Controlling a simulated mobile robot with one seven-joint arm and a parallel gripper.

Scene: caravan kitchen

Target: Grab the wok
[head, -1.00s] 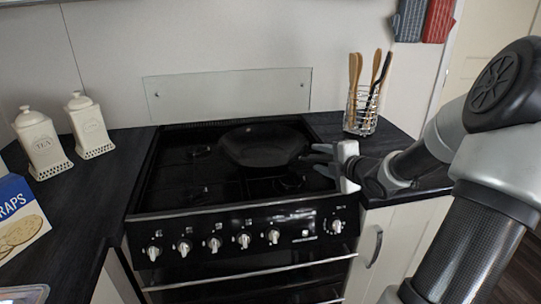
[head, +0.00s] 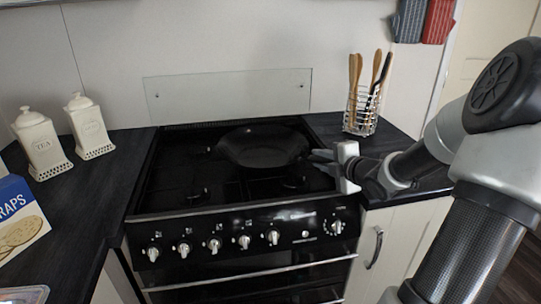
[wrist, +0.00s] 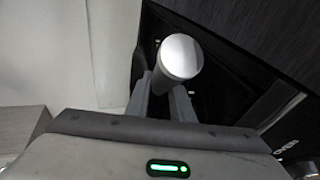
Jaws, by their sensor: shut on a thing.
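The black wok (head: 262,146) is at the back right of the black stove top, its open side up. My gripper (head: 322,161) is at the wok's right side, over the stove's right edge, reaching in from the right. In the wrist view my gripper (wrist: 163,100) is shut on the wok's handle, whose round silver end (wrist: 180,57) shows between and above the two fingers. Most of the handle is hidden by the fingers. I cannot tell whether the wok touches the stove.
A wire utensil holder (head: 361,110) stands on the right counter, close behind my arm. The stove (head: 165,185) has a glass splashback (head: 230,95) behind it. Two cream canisters (head: 90,126) and a wraps box (head: 18,215) are on the left counter. The stove's left half is clear.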

